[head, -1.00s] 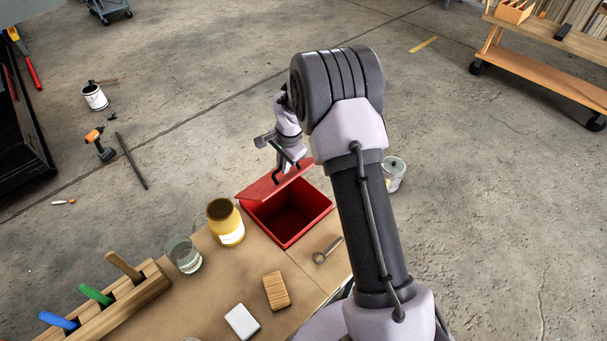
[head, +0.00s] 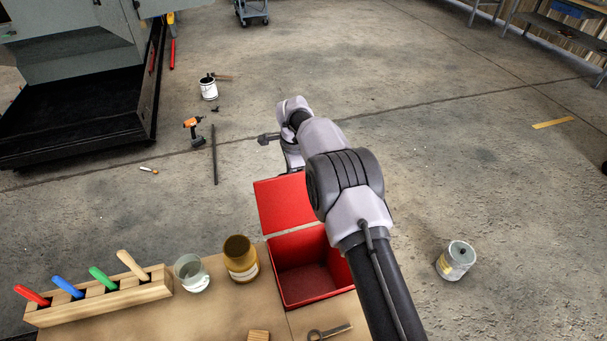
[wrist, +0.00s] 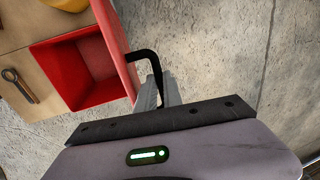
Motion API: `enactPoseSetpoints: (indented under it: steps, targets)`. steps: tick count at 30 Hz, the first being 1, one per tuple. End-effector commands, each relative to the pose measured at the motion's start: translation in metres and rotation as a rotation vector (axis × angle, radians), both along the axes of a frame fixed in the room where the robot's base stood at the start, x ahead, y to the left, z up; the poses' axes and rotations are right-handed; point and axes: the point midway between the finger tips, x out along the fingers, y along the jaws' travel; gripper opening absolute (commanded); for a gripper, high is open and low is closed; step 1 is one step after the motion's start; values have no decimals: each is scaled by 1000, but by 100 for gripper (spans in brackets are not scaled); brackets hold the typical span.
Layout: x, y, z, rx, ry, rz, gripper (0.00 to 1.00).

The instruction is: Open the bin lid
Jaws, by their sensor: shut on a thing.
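The red bin (head: 303,289) stands at the right end of the table, and its inside shows empty. Its red lid (head: 286,204) is raised on the far side, standing up steeply and leaning back. In the wrist view the lid (wrist: 113,42) shows nearly edge-on beside the open bin (wrist: 41,60). A black bent handle (wrist: 150,56) sticks out from the lid. My gripper (wrist: 161,88) is shut on this handle. In the head view my gripper is behind the lid, largely hidden by the lid and my arm.
The table (head: 215,305) also holds a yellow jar (head: 240,258), a glass (head: 191,273), a wooden rack (head: 100,300) with coloured handles and a wrench (head: 328,331). A metal can (head: 456,260) stands on the floor at right.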

Motion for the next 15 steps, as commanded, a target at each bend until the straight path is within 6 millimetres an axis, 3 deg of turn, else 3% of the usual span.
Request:
enactPoseSetpoints:
  steps: [15]
  targets:
    - [16,9,-5,0,-7,3,0]
